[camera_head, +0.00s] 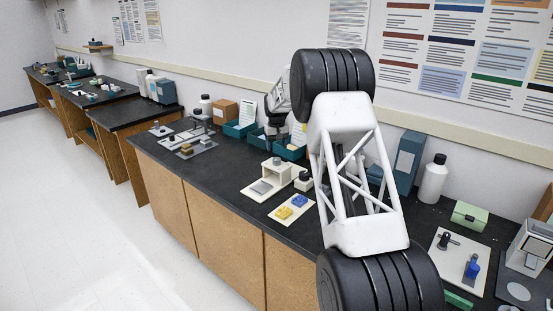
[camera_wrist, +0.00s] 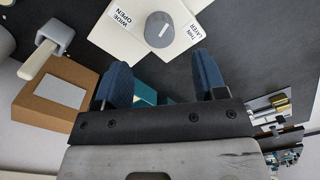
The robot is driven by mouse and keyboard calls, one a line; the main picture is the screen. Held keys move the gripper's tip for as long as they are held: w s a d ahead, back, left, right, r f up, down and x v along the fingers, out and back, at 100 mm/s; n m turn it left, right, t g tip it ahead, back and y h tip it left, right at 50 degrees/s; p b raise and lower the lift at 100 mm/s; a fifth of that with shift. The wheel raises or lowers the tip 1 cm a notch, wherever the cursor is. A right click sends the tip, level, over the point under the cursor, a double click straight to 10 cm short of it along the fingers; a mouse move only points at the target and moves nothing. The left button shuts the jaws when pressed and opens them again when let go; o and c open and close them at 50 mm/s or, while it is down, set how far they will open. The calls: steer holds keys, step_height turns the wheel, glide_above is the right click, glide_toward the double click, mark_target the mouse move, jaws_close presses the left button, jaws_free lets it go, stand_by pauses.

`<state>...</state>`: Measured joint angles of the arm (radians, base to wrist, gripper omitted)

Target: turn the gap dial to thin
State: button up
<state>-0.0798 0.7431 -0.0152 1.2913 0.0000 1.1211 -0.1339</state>
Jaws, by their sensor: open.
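The gap dial (camera_wrist: 159,30) is a round grey knob on a white plate, seen in the wrist view. A label reading "WIDE OPEN" (camera_wrist: 128,21) is on its left, and a "THIN LAYER" label (camera_wrist: 189,37) is on its right. A faint mark shows on the dial, but I cannot tell which label it points to. My gripper (camera_wrist: 162,75) is open, with its two blue fingers apart and nothing between them. The dial appears beyond the fingertips, not touched by them. In the head view, my gripper is small and partly hidden behind my arm.
In the wrist view, a brown box (camera_wrist: 48,112) with a pale label lies left of my fingers. In the head view, teal bins (camera_head: 238,130) stand along the wall. A white plate with yellow and blue pieces (camera_head: 283,212) lies near the black bench's front edge.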

mark_target(276, 159)
steer(key=shift+f, duration=3.15)
steer(key=c, duration=0.9)
